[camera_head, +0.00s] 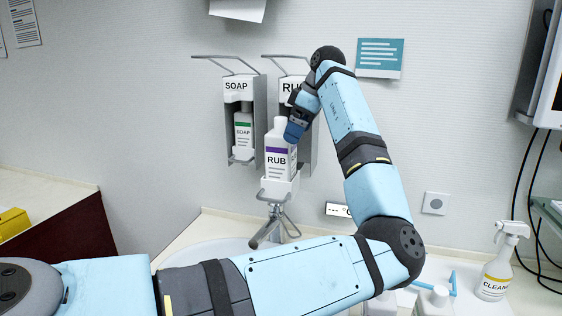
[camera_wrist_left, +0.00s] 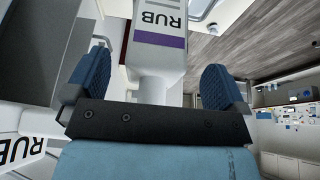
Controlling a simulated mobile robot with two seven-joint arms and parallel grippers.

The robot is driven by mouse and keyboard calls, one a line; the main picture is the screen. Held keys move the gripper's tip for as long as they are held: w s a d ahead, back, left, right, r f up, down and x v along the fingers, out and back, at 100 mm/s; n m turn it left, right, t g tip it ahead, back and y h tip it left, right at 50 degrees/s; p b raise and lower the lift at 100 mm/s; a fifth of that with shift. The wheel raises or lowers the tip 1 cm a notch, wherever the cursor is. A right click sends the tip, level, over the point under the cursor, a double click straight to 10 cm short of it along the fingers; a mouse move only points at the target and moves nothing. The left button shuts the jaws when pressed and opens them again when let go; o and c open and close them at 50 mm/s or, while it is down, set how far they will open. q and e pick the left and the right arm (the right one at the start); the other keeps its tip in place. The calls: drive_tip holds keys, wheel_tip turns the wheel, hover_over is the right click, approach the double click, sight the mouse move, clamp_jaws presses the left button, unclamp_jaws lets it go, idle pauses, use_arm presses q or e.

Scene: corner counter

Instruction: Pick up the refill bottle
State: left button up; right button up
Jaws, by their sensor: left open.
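A white bottle (camera_head: 278,160) with a purple band and the word RUB is upright in front of the wall dispenser marked RUB (camera_head: 292,88). A white holder (camera_head: 278,188) is just below it; I cannot tell whether the bottle rests in it. In the left wrist view the bottle (camera_wrist_left: 160,48) shows upside down, its narrower neck between my blue finger pads. My left gripper (camera_head: 294,128) is at the bottle's top, open, with a gap on each side of the neck (camera_wrist_left: 154,90). My right gripper is not in view.
The SOAP dispenser (camera_head: 239,90) with its bottle (camera_head: 243,130) is close on the left. A tap (camera_head: 274,228) and basin (camera_head: 215,249) lie below. Cables hang at far right.

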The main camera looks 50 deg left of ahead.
sight(281, 156)
use_arm(q)
drive_tip(key=x, duration=0.3)
drive_tip(key=shift+w+a, duration=0.1)
drive_tip(key=shift+a, duration=0.05)
drive_tip(key=shift+c, duration=0.2)
drive_tip(key=c, duration=1.2)
drive_tip(key=shift+r, duration=0.1)
